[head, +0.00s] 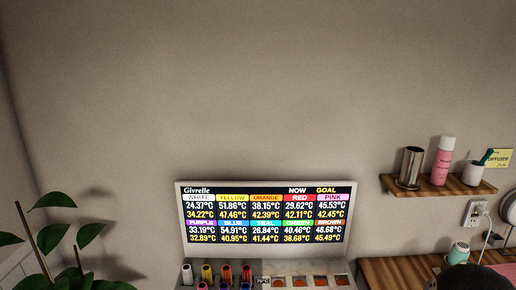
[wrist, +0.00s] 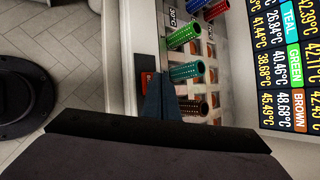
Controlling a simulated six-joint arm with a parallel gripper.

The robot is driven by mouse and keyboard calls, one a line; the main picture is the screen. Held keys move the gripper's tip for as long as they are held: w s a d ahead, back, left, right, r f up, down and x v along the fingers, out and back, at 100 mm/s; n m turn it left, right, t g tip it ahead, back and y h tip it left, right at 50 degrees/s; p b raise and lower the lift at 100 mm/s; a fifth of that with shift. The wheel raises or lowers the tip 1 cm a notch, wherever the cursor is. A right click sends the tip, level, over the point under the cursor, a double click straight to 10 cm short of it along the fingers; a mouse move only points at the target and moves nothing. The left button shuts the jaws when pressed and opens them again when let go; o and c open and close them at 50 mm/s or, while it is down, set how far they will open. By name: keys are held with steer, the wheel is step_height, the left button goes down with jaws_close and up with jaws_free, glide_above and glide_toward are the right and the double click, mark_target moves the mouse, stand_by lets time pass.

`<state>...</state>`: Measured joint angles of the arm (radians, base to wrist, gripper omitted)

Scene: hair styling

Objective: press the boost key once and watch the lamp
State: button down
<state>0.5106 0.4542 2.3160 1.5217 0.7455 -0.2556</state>
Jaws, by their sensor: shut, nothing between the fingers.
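In the wrist view my gripper (wrist: 160,84) is shut and empty, its dark fingers pointing down over the edge of a pale panel (wrist: 128,45). A small dark-red patch (wrist: 146,79), perhaps the boost key, shows right beside the fingertips and is partly hidden by them. I cannot tell whether the fingers touch it. No label on it is readable, and I cannot make out a lamp. In the head view the display board (head: 265,219) lists colours with NOW and GOAL temperatures; it also shows in the wrist view (wrist: 290,70).
Several coloured rollers, including a green one (wrist: 183,37) and a teal one (wrist: 187,71), stand on the panel close to my fingers. A potted plant (head: 62,240) is at the left. A wooden shelf (head: 470,187) with bottles hangs at the right.

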steer(key=shift+f+b, duration=0.3)
steer(key=shift+b, duration=0.1)
steer(key=shift+f+b, duration=0.2)
steer(key=shift+b, duration=0.1)
steer(key=shift+f, duration=0.15)
stand_by(0.6)
steer(key=shift+r, duration=0.65)
stand_by(0.3)
step_height(320, 180, up, 6)
steer(key=p, duration=0.4)
steer(key=shift+p, duration=0.35)
